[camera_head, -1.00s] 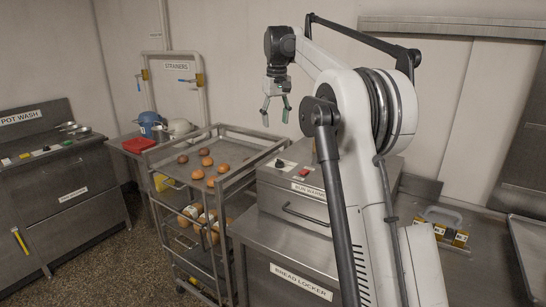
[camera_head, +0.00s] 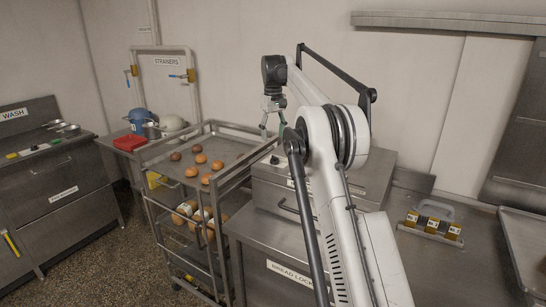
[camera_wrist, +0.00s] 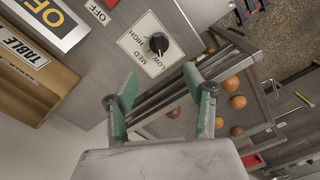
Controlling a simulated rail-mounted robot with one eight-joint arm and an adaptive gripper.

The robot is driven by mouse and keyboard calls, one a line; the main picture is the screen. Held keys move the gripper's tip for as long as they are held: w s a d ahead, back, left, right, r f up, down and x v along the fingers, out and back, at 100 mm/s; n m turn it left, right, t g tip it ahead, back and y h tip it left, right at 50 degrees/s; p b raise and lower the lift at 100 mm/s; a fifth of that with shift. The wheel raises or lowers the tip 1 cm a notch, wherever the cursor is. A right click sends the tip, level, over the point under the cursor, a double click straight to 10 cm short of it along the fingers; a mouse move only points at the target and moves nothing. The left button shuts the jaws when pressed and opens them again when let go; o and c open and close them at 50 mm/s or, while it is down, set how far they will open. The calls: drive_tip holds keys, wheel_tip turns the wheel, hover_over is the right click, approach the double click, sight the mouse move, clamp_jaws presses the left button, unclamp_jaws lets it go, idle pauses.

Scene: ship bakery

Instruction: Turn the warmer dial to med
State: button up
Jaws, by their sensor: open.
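The warmer dial (camera_wrist: 159,43) is a black knob on a white plate (camera_wrist: 138,47) marked LOW, MED and HIGH, in the wrist view. I cannot tell for sure which mark its pointer faces. The dial sits on the top panel of the steel bun warmer (camera_head: 345,179), which my arm partly hides in the head view. My gripper (camera_wrist: 161,82) is open and empty, with green fingertips apart and the dial ahead of the gap, not touched. In the head view my gripper (camera_head: 272,122) hangs above the warmer's left end.
A steel trolley (camera_head: 214,132) with several buns stands left of the warmer. The bread locker (camera_head: 262,245) is below it. A caddy with yellow blocks (camera_head: 433,225) stands on the right counter. An OFF label (camera_wrist: 58,20) and a wooden TABLE block (camera_wrist: 25,75) show in the wrist view.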

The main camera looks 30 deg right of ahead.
sight(275, 160)
wheel_tip(275, 160, down, 9)
drive_tip(key=shift+f+p, duration=0.2)
drive_tip(key=shift+p, duration=0.1)
drive_tip(key=c, duration=1.1)
